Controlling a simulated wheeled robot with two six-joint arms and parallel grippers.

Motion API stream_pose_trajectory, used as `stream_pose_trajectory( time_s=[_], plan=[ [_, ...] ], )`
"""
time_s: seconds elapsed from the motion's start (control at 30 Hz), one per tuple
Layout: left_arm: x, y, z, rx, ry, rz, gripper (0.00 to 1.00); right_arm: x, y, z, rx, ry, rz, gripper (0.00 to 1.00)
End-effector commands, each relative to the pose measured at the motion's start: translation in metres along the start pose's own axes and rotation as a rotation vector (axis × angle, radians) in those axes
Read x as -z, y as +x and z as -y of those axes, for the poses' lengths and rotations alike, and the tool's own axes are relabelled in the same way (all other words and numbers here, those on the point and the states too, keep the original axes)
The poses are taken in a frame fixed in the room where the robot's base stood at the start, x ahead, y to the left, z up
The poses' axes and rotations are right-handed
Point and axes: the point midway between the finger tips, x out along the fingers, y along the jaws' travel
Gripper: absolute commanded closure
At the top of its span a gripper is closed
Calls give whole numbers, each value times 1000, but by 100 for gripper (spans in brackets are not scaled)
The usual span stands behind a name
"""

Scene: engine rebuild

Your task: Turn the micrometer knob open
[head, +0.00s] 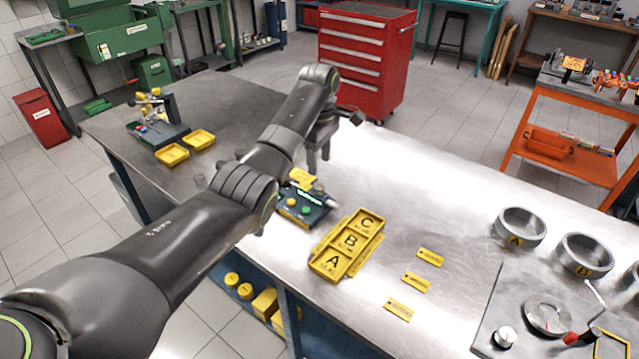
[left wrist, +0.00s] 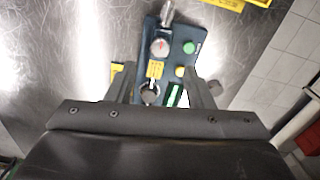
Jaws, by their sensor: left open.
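The micrometer stand (head: 303,208) is a dark teal block on the metal table, with a green and a yellow button. It also shows in the left wrist view (left wrist: 176,58). There it carries a round dial (left wrist: 160,47), a yellow label and a silver cylinder at its far end, which looks like the micrometer knob (left wrist: 167,12). My left gripper (head: 318,156) is open and empty, pointing down above the stand. In the left wrist view its fingers (left wrist: 159,75) straddle the near part of the stand, short of the knob. My arm hides part of the stand in the head view.
A yellow tray (head: 356,232) marked A, B, C lies right of the stand. Yellow tags (head: 416,282), metal rings (head: 520,228) and a plate with a dial (head: 548,316) lie further right. Yellow bins (head: 172,154) sit at the left. The table behind the tray is clear.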

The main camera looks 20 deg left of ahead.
Motion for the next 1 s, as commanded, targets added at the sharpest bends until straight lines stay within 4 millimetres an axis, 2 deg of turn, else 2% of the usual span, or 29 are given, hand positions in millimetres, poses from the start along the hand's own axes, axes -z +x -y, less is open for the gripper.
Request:
stream_pose_trajectory(
  time_s=[0.2, 0.4, 0.8, 1.0],
  plan=[
    [0, 44, 1, 4, -1, 0, 52, 1, -10, -1, 0, 0, -1, 100],
    [0, 69, 0, 2, 1, 0, 52, -3, -12, -1, 0, 1, 6, 100],
    [0, 76, 0, 0, 1, -1, 52, -5, -12, -1, -1, 1, 8, 100],
    [0, 76, 0, 0, 1, -1, 78, -5, -12, -1, -1, 1, 9, 100]
  ],
)
